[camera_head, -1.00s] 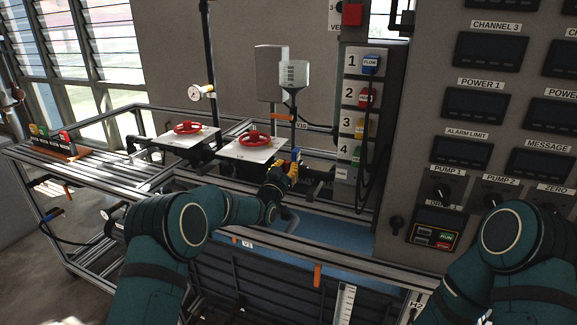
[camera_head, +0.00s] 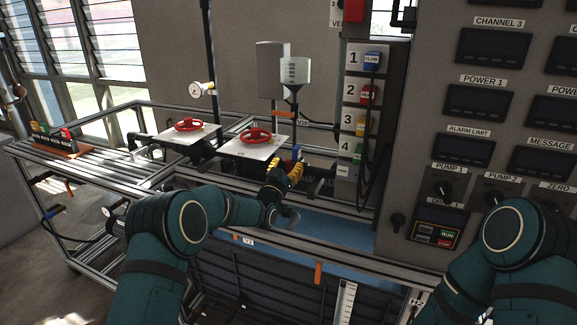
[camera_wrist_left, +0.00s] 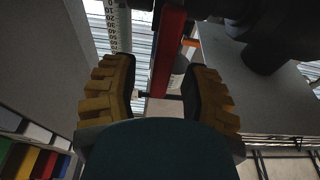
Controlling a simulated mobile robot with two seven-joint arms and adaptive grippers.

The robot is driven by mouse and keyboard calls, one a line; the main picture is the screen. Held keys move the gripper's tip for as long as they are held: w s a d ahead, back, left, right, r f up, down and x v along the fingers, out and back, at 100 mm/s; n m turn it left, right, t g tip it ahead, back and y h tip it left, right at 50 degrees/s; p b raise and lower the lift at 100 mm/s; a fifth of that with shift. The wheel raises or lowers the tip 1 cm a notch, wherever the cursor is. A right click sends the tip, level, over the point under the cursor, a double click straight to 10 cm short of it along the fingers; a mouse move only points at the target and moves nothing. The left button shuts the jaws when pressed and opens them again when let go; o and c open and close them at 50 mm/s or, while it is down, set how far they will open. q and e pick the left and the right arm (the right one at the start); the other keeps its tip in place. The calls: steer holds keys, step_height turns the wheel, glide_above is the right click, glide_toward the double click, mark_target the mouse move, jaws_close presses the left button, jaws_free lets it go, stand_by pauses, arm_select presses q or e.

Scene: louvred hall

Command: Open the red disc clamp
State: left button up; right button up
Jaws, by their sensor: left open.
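In the left wrist view a long red part (camera_wrist_left: 170,50) runs down from the top edge between my fingers. It looks like a flat handle, but I cannot tell for certain whether it belongs to the red disc clamp. My left gripper (camera_wrist_left: 160,80) is open, one yellow ribbed finger on each side of this part, with a visible gap to the left finger. In the head view my left gripper (camera_head: 287,170) is at the pipework right of the nearer white plate, close to a small blue part (camera_head: 297,153). The red part is not discernible there. My right gripper is out of view.
Two red handwheels (camera_head: 257,136) (camera_head: 188,125) sit on white plates left of the gripper. A clear funnel (camera_head: 295,71) stands behind it. A numbered panel (camera_head: 352,110) and grey control cabinet (camera_head: 465,65) stand right. The frame's front rail (camera_head: 335,254) runs below.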

arm_select(q)
steer(key=v, duration=0.7)
